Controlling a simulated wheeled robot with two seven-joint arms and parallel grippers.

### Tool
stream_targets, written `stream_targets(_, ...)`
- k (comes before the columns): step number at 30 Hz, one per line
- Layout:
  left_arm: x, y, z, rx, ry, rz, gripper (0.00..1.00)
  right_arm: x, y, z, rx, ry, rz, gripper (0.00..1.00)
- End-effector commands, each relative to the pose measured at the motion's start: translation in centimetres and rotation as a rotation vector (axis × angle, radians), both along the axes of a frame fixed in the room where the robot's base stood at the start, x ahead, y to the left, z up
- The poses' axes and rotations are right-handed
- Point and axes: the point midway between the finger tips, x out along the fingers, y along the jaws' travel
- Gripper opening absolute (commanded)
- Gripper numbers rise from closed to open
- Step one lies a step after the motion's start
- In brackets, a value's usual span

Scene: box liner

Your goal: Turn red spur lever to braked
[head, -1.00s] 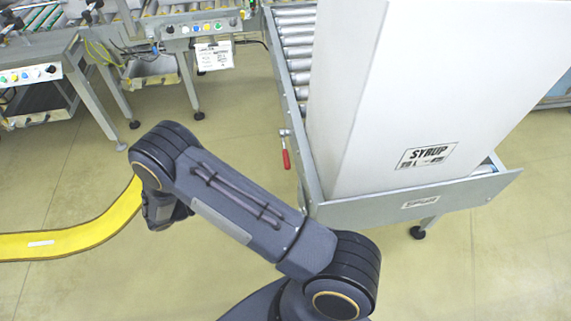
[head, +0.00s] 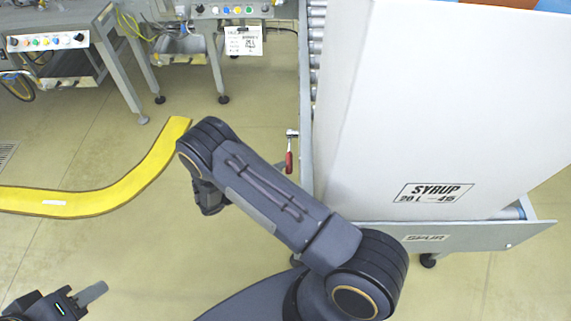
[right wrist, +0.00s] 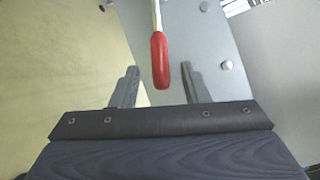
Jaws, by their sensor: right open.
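The red spur lever (head: 289,160) hangs on the left side of the spur conveyor (head: 420,236), its handle pointing down toward the picture's bottom. In the right wrist view the red handle (right wrist: 160,60) on its metal rod lies ahead of my right gripper (right wrist: 160,80). The handle's end is in line with the gap between the two fingers, with space on both sides.
A tall white box (head: 440,110) labelled SYRUP stands on the spur conveyor. A yellow curved floor strip (head: 100,200) lies to the left. Other conveyors with button panels (head: 45,42) stand at the back left. The floor by the lever is free.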

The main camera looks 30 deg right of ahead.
Motion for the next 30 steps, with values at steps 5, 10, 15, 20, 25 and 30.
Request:
stream_targets(5,0.0,0.0,-0.1,0.000,0.000,0.000,0.36,-0.1,-2.3,0.0,-0.001,-0.001,-0.001,0.41)
stream_targets(10,0.0,0.0,-0.2,0.000,0.000,0.000,0.36,0.0,-3.0,0.0,0.000,-0.001,0.000,0.41)
stream_targets(15,0.0,0.0,-0.1,0.000,0.000,0.000,0.36,0.0,-3.1,0.0,0.000,-0.001,0.000,0.41)
stream_targets(20,0.0,0.0,-0.2,0.000,0.000,0.000,0.36,0.0,-3.0,0.0,0.000,-0.001,0.000,0.26)
stream_targets(25,0.0,0.0,-0.2,0.000,0.000,0.000,0.36,0.0,-3.0,0.0,0.000,-0.001,0.000,0.03)
stream_targets(30,0.0,0.0,-0.2,0.000,0.000,0.000,0.36,0.0,-3.0,0.0,0.000,-0.001,0.000,0.00)
